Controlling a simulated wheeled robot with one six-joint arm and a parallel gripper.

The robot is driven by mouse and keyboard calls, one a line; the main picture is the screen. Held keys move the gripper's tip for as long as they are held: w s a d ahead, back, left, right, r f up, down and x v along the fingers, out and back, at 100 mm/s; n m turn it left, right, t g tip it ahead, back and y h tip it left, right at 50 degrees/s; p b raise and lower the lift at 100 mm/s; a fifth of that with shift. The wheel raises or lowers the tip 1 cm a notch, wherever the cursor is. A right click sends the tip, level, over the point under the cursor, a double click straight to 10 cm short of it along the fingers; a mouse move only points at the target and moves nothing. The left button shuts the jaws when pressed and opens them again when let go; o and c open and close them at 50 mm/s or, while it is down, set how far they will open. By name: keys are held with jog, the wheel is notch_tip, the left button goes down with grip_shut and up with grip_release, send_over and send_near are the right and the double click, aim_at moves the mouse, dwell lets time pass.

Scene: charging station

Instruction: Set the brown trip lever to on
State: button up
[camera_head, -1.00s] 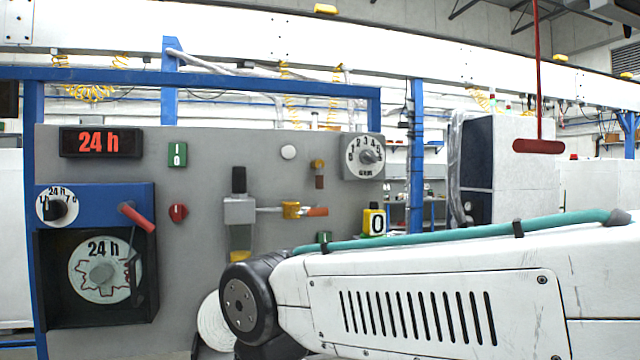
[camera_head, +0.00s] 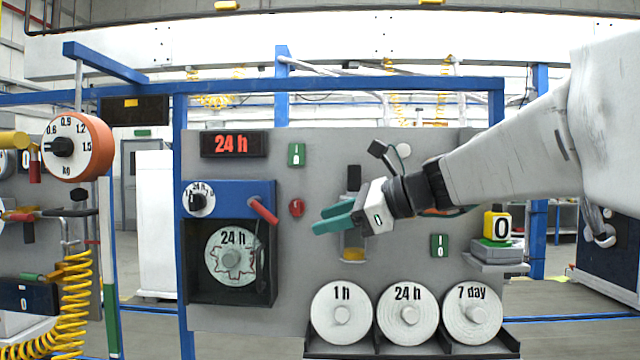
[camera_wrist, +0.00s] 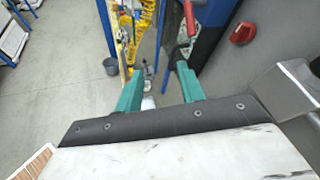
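My gripper (camera_head: 320,219) has two teal fingers and is in front of the middle of the grey panel (camera_head: 330,290), pointing left in the head view. The fingers stand apart with nothing between them, as the wrist view (camera_wrist: 159,70) also shows. I cannot make out the brown trip lever now; my arm crosses the part of the panel where a small brown lever on a yellow mount showed earlier. A bit of an orange handle (camera_head: 430,211) shows under my wrist.
Left of my gripper are a red knob (camera_head: 296,208) and a red lever (camera_head: 264,210) on a blue box (camera_head: 228,191). White discs (camera_head: 408,314) stand on a dark rack below. A yellow counter block (camera_head: 497,226) is at right. An orange dial (camera_head: 78,147) hangs at left.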

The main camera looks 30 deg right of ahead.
jog(key=s+d+r+m+t+h, duration=0.2)
jog(key=d+m+h, duration=0.15)
jog(key=d, duration=0.65)
jog(key=s+d+r+m+t+h, duration=0.2)
jog(key=d+m, duration=0.2)
jog(key=d, duration=0.6)
jog(key=s+d+r+m+t+h, duration=0.2)
jog(key=s+d+r+m+h, duration=0.15)
jog(key=d, duration=0.65)
jog(key=w, duration=0.5)
jog(key=w+f, duration=0.1)
jog(key=w, duration=0.2)
jog(key=shift+w, duration=0.1)
grip_shut()
